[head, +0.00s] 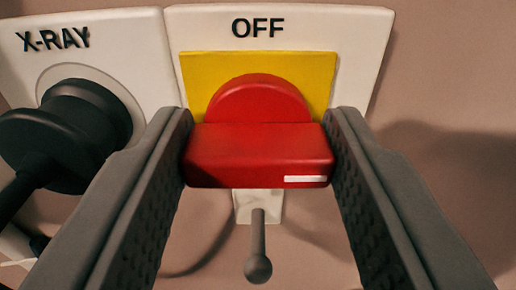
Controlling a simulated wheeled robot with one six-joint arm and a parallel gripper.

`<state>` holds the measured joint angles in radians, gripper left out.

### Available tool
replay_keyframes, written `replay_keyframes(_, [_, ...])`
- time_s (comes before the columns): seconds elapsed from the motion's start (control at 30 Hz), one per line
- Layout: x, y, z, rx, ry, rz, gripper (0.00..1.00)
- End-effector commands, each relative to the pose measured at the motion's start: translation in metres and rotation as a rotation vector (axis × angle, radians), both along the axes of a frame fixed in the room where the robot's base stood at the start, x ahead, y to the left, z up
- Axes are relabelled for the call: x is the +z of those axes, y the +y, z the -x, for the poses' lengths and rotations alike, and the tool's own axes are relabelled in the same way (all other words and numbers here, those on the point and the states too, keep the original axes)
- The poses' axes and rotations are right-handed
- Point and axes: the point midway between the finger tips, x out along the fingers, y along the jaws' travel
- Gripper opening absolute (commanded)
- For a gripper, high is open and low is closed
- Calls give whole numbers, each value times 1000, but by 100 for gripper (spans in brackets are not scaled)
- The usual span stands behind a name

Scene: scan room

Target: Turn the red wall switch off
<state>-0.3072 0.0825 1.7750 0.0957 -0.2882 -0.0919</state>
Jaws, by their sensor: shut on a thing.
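The red wall switch (258,158) is a round red hub with a wide red bar handle across it. It sits on a yellow square (200,75) on a white plate (350,35) marked OFF at the top. The bar lies level in the picture, with a short white mark near its right end. My gripper (258,160) is shut on the bar, one finger against its left end and one against its right end. The lower part of the yellow square is hidden behind the bar.
At left a white plate (20,60) marked X-RAY holds a black plug (75,125) with a black cable. Below the switch hangs a grey rod with a ball end (258,250) from a small white block (245,205). Bare wall (450,90) lies to the right.

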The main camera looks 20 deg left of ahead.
Motion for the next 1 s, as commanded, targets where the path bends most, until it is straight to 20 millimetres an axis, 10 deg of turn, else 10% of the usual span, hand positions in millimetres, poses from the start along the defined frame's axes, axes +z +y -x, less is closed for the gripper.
replay_keyframes(1.0, [-1,2,1,0,-179,625,21])
